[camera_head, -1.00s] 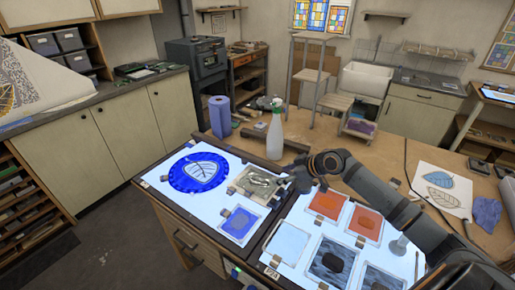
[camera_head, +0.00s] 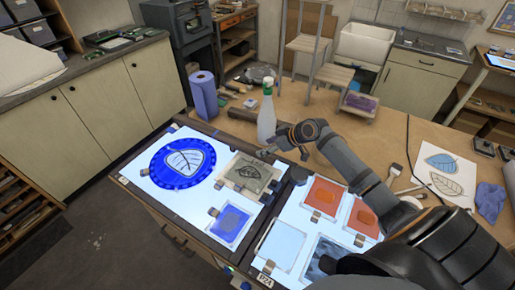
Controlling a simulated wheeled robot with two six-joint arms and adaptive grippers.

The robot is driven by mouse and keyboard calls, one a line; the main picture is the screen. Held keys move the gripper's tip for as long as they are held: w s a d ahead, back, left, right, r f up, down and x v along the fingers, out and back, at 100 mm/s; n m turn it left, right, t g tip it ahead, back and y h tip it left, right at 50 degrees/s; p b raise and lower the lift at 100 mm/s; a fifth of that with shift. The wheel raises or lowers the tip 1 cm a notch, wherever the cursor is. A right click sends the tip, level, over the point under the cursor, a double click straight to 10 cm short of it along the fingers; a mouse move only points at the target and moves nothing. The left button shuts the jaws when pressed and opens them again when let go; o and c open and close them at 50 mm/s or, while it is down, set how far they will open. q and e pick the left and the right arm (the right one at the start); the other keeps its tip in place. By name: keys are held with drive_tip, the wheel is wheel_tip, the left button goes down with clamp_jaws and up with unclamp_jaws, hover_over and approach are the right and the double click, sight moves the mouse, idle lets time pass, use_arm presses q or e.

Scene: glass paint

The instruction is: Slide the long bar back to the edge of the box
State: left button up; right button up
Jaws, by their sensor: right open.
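My right gripper (camera_head: 268,152) is open and empty, low near the far edge of the box, close to the bottle's base and on the near side of the bar. My arm hides the bar's right part. My left gripper is not in view.
A blue leaf disc (camera_head: 182,163), a grey leaf plate (camera_head: 248,173) and a blue glass square (camera_head: 231,222) lie on the box's left panel. Orange squares (camera_head: 323,196) lie on the right panel. A blue paper roll (camera_head: 203,97) stands beyond the bar's left end.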

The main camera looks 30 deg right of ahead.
sight(255, 150)
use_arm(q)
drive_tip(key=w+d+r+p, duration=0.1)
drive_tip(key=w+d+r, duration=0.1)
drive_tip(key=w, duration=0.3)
use_arm(e)
drive_tip(key=x, duration=0.5)
drive_tip(key=shift+r, duration=0.15)
drive_tip(key=shift+w+a, duration=0.2)
drive_tip(key=shift+a, duration=0.05)
drive_tip(key=shift+f, duration=0.45)
clamp_jaws()
drive_tip(key=w+d+b, duration=0.2)
drive_tip(key=d+b, duration=0.1)
drive_tip(key=shift+f+b, duration=0.15)
drive_tip(key=shift+b, duration=0.15)
drive_tip(key=shift+w+d, duration=0.15)
drive_tip(key=shift+d, duration=0.15)
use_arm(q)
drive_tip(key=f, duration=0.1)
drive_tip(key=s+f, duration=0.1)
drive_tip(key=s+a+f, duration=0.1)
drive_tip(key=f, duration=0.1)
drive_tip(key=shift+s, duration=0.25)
use_arm(e)
drive_tip(key=shift+r, duration=0.35)
